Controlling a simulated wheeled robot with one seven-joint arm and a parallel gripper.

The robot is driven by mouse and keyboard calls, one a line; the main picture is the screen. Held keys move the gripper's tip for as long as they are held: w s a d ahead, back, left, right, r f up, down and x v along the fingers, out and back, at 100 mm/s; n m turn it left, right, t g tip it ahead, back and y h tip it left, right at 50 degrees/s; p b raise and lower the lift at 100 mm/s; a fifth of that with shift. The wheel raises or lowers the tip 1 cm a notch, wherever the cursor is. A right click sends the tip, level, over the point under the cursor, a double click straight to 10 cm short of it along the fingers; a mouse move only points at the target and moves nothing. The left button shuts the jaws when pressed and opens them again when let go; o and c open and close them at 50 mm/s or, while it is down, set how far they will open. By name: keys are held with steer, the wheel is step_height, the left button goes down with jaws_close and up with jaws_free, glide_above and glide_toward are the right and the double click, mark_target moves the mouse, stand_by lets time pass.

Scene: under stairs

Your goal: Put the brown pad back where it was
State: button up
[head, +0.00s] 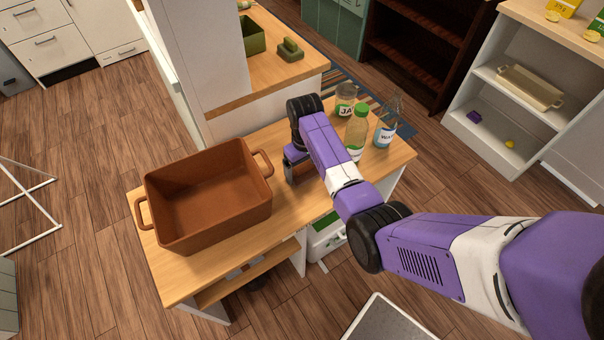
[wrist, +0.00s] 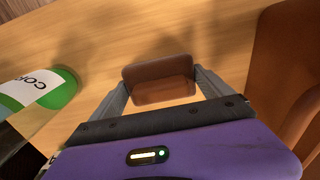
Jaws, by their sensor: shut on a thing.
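The brown pad (wrist: 158,80) is a small block with rounded corners, held between the two grey fingers of my gripper (wrist: 160,88) in the wrist view. In the head view, part of the pad (head: 299,173) shows under my gripper (head: 297,166), over the wooden tabletop (head: 290,213). The pad is just right of the large brown bin (head: 225,226). I cannot tell if the pad touches the tabletop. My wrist hides part of it in the head view.
The brown bin's wall also shows at right in the wrist view (wrist: 285,65). Right of my gripper stand a jar (head: 346,101), a green-capped bottle (head: 356,132) and a water bottle (head: 386,127). A white pillar (head: 205,50) rises behind. Bare tabletop lies in front.

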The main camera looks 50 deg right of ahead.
mark_target(304, 165)
steer(key=shift+f, duration=0.45)
steer(key=o, duration=1.3)
step_height(304, 165, up, 12)
steer(key=shift+r+b, duration=0.15)
steer(key=shift+b, duration=0.3)
